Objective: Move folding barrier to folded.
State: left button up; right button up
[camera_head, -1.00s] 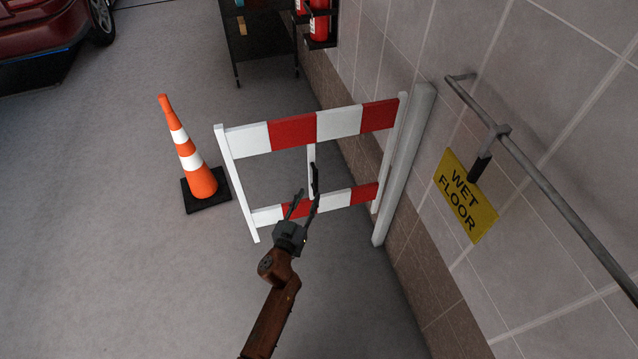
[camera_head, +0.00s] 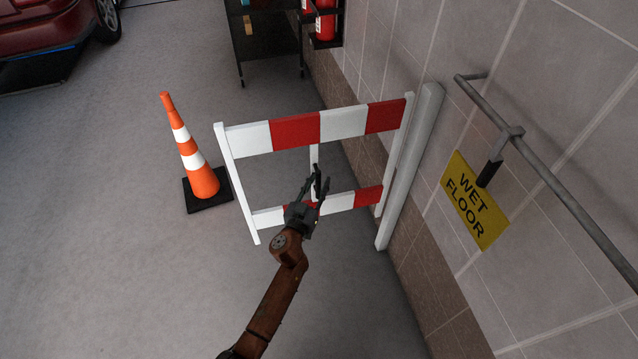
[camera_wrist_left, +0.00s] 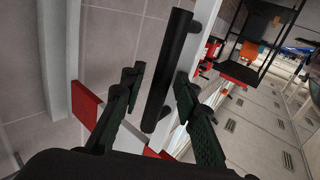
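The folding barrier (camera_head: 295,131) has red and white rails between white posts. It stands out from the wall, its right side by a grey post (camera_head: 411,165). A black handle bar (camera_wrist_left: 167,70) is on its middle upright; in the head view the handle (camera_head: 317,180) is partly hidden by my gripper. My left gripper (camera_head: 316,186) is in front of the barrier's middle. In the left wrist view the left gripper (camera_wrist_left: 160,88) is open, with the handle between its two fingers and a gap visible on each side. My right gripper is not in view.
An orange and white cone (camera_head: 194,160) stands left of the barrier. A metal rail (camera_head: 560,190) with a yellow wet floor sign (camera_head: 474,202) runs along the right wall. A dark cart (camera_head: 265,45) and red extinguishers (camera_head: 325,22) are behind. Floor in front is clear.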

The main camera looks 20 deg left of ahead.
pick_arm(q)
grip_shut()
dwell(0.4)
jog(key=shift+a, duration=0.1)
